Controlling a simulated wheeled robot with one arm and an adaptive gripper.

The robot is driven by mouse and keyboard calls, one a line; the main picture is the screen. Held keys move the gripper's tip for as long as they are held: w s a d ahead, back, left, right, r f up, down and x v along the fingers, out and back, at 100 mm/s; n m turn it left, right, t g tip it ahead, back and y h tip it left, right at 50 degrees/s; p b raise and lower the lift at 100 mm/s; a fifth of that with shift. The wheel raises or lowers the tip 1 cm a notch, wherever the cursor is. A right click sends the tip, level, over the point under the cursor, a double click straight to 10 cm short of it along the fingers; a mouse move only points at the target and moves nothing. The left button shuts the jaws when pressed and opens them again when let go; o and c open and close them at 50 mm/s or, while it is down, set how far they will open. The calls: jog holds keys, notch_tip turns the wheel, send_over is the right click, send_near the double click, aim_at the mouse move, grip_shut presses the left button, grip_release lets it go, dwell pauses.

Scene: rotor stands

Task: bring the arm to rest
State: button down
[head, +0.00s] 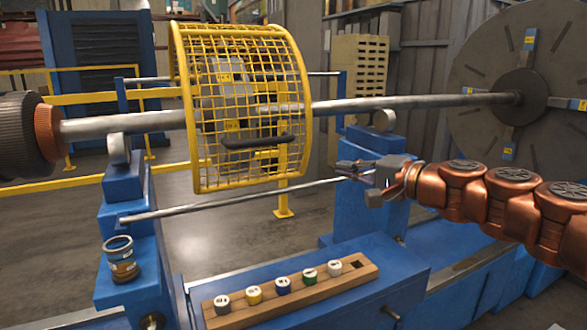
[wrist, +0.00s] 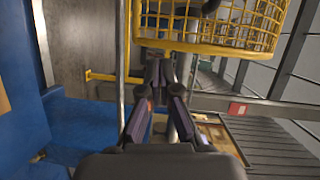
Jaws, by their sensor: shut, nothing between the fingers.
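My gripper (head: 350,170) is at the right of the middle in the head view, at the end of my copper-coloured arm (head: 480,190). It points left, in front of the right blue stand. Its fingers also show in the wrist view (wrist: 158,75), close together with nothing between them. A yellow wire guard (head: 250,105) with a dark handle surrounds part of the long steel shaft (head: 400,104). The guard is above and left of my gripper, and its lower part shows at the top of the wrist view (wrist: 205,45).
A wooden block (head: 295,297) holding several coloured, white-topped pieces lies on the blue bench below. A small tin (head: 121,262) stands on the blue ledge at left. A thin rod (head: 235,199) runs beneath the guard towards my gripper. A large slotted disc (head: 480,55) stands at right.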

jog(key=s+a+f+n+g+h+p, duration=0.25)
jog(key=s+a+f+n+g, duration=0.2)
jog(key=s, duration=0.45)
jog(key=s+a+f+n+g+h+p, duration=0.1)
jog(key=s+a+f+n+g+p, duration=0.35)
jog(key=s, duration=0.45)
jog(key=s+d+f+g+h+p, duration=0.1)
jog(key=s+d+f+h, duration=0.1)
jog(key=s, duration=0.5)
jog(key=s+d+f+g+h+p, duration=0.1)
jog(key=s+d+f+g+h, duration=0.1)
jog(key=s+d, duration=0.4)
jog(key=s+d+f+m+g+h+p, duration=0.1)
jog(key=s+d+f+g+h, duration=0.1)
jog(key=s+d+f+h, duration=0.2)
jog(key=s+d+f, duration=0.1)
jog(key=s+f, duration=0.1)
jog(key=s, duration=0.1)
jog(key=shift+s+d, duration=0.2)
jog(key=shift+s, duration=0.1)
